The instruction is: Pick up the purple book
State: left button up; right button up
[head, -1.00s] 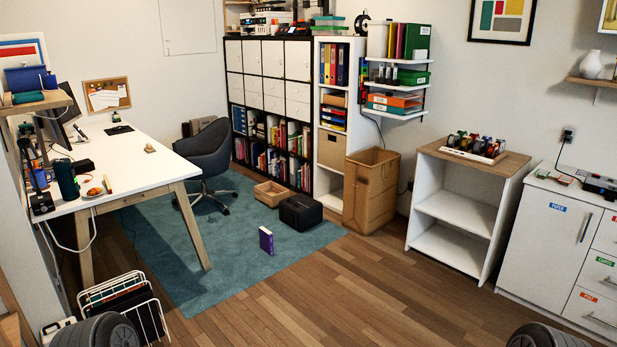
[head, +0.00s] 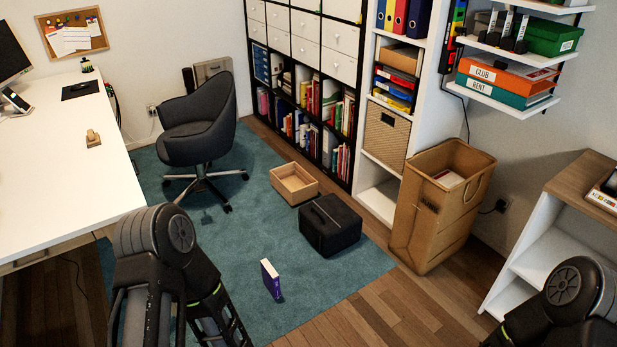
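The purple book (head: 271,279) stands upright on the teal rug, near the rug's front right edge, with its pale page edge facing up. My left arm comes in at the lower left of the book and my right arm shows at the lower right corner. Neither gripper's fingers can be seen in the head view. Nothing touches the book.
A black box (head: 331,224) and an open wooden tray (head: 294,184) sit on the rug (head: 330,283) behind the book. A tall cardboard bin (head: 440,205) stands to the right. A white desk (head: 65,160) and dark office chair (head: 197,125) are left. Wooden floor is clear at front right.

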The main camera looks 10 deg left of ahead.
aim_at(271, 278)
jog(key=i, duration=1.65)
jog(key=u, duration=0.25)
jog(key=i, duration=0.5)
